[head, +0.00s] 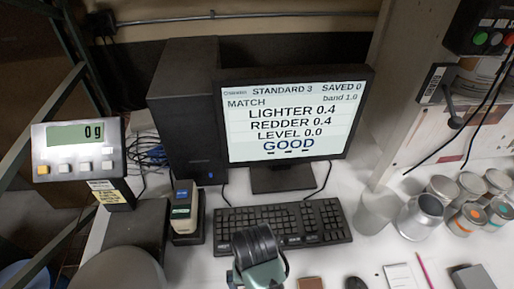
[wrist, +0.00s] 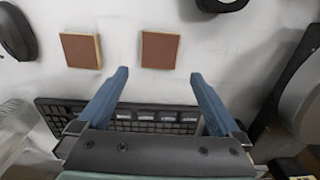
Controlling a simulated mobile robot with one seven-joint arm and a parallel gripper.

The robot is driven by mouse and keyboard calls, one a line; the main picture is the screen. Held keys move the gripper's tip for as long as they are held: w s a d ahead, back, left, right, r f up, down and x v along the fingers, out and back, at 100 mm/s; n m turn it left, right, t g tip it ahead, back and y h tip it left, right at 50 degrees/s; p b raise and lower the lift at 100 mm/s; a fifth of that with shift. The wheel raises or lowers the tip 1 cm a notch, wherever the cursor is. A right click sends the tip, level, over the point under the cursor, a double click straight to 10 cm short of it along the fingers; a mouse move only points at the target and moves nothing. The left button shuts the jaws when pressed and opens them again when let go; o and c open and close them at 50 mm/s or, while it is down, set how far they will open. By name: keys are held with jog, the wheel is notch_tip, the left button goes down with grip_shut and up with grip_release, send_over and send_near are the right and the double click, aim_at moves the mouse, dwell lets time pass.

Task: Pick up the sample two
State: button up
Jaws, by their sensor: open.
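Two square reddish-brown sample blocks with pale edges lie flat on the white bench in the wrist view: a left block (wrist: 80,50) and a right block (wrist: 162,50). No label shows, so I cannot tell which is sample two. My gripper (wrist: 160,76) is open and empty, its two blue fingers spread. The right block lies ahead of the gap between the fingertips, apart from them. In the head view, one brown block (head: 311,283) shows at the bottom edge; my arm hides the area beside it, and the fingertips cannot be made out.
The keyboard (head: 283,224) lies before the monitor (head: 290,120), partly under my gripper in the wrist view. A mouse (head: 355,283) lies right of the block. The scale pan (head: 118,270) and a small device (head: 184,212) stand left. Several cans (head: 420,216) stand right.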

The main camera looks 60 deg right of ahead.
notch_tip(320, 180, down, 3)
jog(key=shift+r, duration=0.2)
jog(key=f, duration=0.1)
jog(key=f+p, duration=0.1)
jog(key=f, duration=0.2)
jog(key=shift+s+a+p, duration=0.2)
jog(key=shift+s+p, duration=0.1)
jog(key=shift+s, duration=0.05)
jog(key=shift+f, duration=0.65)
jog(key=shift+r, duration=0.1)
jog(key=c, duration=1.2)
